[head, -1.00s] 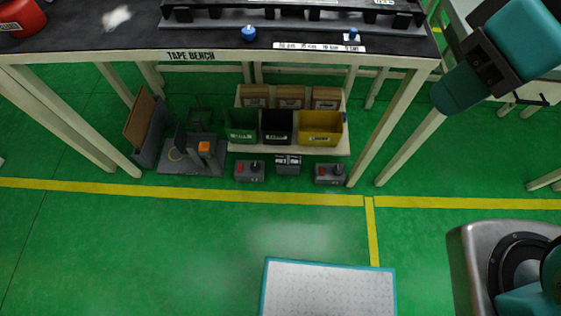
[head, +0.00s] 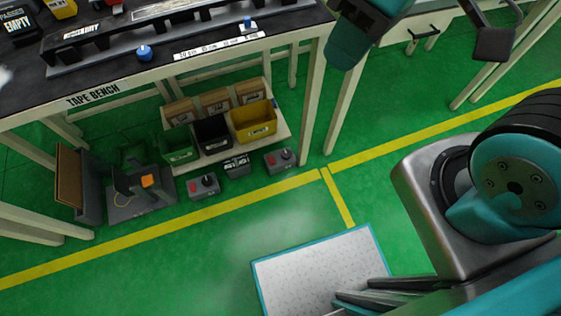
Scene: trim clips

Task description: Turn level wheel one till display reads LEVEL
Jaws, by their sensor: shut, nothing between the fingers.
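Under the tape bench stand two grey control boxes, each with a red part and a dark knob: a left box (head: 203,186) and a right box (head: 280,160). A small dark box with white lettering (head: 236,165) stands between them; its text is too small to read. Two blue knobs show on the bench, a left one (head: 144,53) and a right one (head: 248,23). I cannot tell which is level wheel one, and no LEVEL reading is legible. The dark bars at the bottom look like my gripper (head: 365,296), shut and empty, far from all of these.
The tape bench (head: 90,97) has pale legs. Below it, a shelf holds green (head: 178,147), black (head: 212,132) and yellow (head: 253,121) bins. A grey device (head: 140,190) stands left of the boxes. Green floor (head: 200,245) with yellow lines is clear in front.

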